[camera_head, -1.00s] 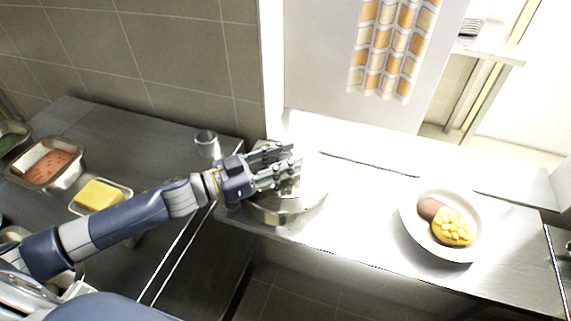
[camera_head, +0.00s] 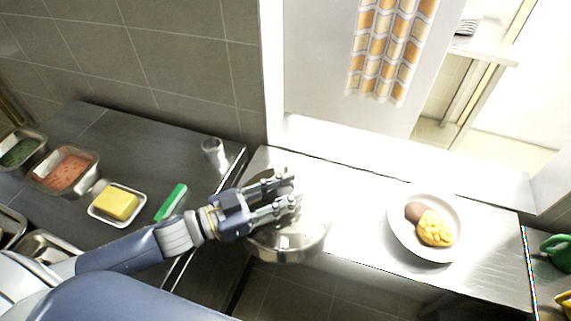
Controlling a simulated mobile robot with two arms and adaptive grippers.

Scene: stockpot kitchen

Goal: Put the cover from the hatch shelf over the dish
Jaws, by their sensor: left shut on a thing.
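The dish (camera_head: 452,206) is a white round plate with a brown piece and yellow chunks of food on it, on the right part of the bright hatch shelf (camera_head: 350,235). The cover (camera_head: 290,246) is a shiny round metal lid at the left end of the shelf, well left of the dish. My left gripper (camera_head: 292,196) is over the cover and shut on it; the fingers hide its top. I cannot tell whether the cover's rim touches the shelf. My right gripper is not in view.
On the left counter stand a metal cup (camera_head: 213,152), a tray of butter (camera_head: 115,204), a green-handled item (camera_head: 171,202) and metal food pans (camera_head: 66,170). A patterned cloth (camera_head: 385,50) hangs behind the shelf. The shelf between cover and dish is clear. A green object (camera_head: 557,250) is at far right.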

